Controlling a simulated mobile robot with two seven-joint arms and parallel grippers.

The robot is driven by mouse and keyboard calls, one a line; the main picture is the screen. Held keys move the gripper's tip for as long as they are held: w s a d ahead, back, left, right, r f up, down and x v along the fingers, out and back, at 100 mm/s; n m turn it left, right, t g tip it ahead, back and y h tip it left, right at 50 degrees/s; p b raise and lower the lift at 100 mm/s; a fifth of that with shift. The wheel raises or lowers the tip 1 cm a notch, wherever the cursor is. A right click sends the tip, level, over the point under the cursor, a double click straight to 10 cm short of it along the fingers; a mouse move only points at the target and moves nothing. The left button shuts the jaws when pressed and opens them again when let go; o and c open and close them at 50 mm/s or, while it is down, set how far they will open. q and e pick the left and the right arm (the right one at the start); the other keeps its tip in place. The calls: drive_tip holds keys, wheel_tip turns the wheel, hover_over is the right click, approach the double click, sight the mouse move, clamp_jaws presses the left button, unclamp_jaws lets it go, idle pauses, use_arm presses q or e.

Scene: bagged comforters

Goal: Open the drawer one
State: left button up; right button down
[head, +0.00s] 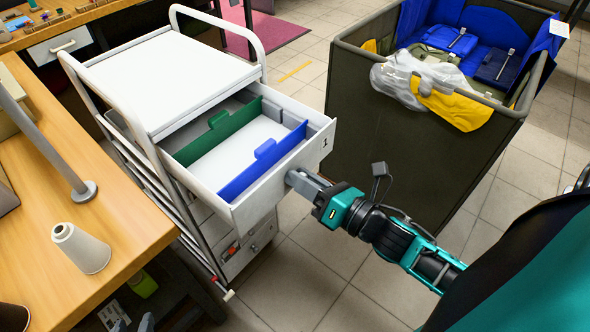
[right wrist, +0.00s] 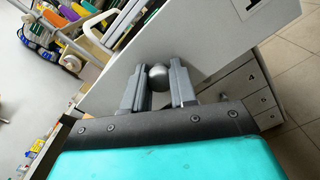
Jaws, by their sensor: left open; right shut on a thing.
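Drawer one (head: 240,205), a white drawer with a "1" on its front, is pulled well out from the white cart (head: 190,75). It holds a green divider (head: 212,132) and a blue divider (head: 264,160); the floor between them is bare. My right gripper (head: 305,184) is at the drawer's front, its fingers around the knob. The right wrist view shows the round metal knob (right wrist: 158,76) between both fingers. The fingertips of my left gripper (head: 134,325) just show at the bottom edge, apart and empty, away from the drawer.
A dark bin (head: 430,150) with blue, yellow and clear-bagged bundles stands right of the cart. A wooden table (head: 125,215) with a thread cone (head: 80,248) is on the left. Lower drawers (head: 248,250) sit beneath drawer one. Tiled floor lies free in front.

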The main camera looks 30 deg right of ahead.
drive_tip(key=shift+s, duration=0.15)
drive_tip(key=c, duration=0.9)
unclamp_jaws()
drive_tip(key=v, duration=1.3)
